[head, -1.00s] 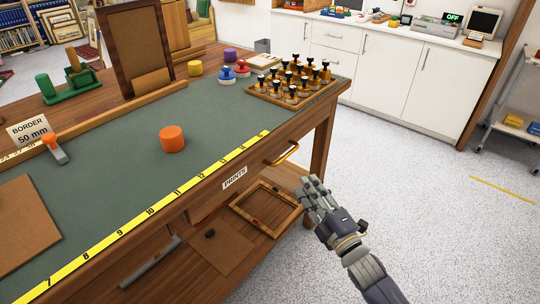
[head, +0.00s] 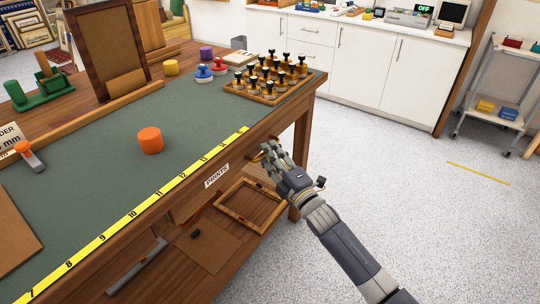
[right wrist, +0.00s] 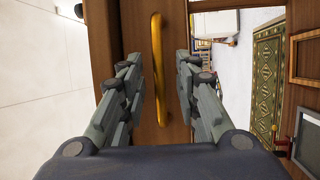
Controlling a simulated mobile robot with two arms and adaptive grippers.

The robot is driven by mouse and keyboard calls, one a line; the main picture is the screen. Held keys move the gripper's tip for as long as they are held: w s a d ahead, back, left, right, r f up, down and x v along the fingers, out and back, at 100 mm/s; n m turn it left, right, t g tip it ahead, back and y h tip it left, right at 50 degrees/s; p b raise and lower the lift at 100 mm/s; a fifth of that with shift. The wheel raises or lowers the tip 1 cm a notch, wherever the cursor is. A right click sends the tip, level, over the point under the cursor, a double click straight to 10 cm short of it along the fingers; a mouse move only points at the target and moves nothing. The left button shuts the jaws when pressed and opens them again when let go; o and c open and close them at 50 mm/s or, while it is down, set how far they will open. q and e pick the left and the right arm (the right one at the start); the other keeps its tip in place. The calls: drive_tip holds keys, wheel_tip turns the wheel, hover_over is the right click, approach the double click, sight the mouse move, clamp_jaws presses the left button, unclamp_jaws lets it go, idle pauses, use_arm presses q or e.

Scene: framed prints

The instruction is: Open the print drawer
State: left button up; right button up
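The print drawer (head: 192,207) sits in the front of the wooden bench under the green top, with a white label reading PRINTS (head: 216,176). It looks shut. Its yellow handle (right wrist: 157,68) shows in the right wrist view, between the two sides of my right gripper (right wrist: 157,92). The fingers are open and apart from the handle, with a gap on each side. In the head view my right gripper (head: 270,156) is at the drawer front and covers most of the handle. My left gripper is not in view.
A tray of several stamps (head: 267,93) stands on the bench's right end. An orange cylinder (head: 150,140) and a yellow ruler (head: 132,214) are on the top. A wooden frame (head: 249,205) lies on the shelf below.

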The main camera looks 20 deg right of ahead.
drive_tip(key=shift+w+a, duration=0.1)
drive_tip(key=shift+w, duration=0.1)
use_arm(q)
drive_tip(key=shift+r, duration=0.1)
use_arm(e)
clamp_jaws()
drive_tip(key=shift+s, duration=0.1)
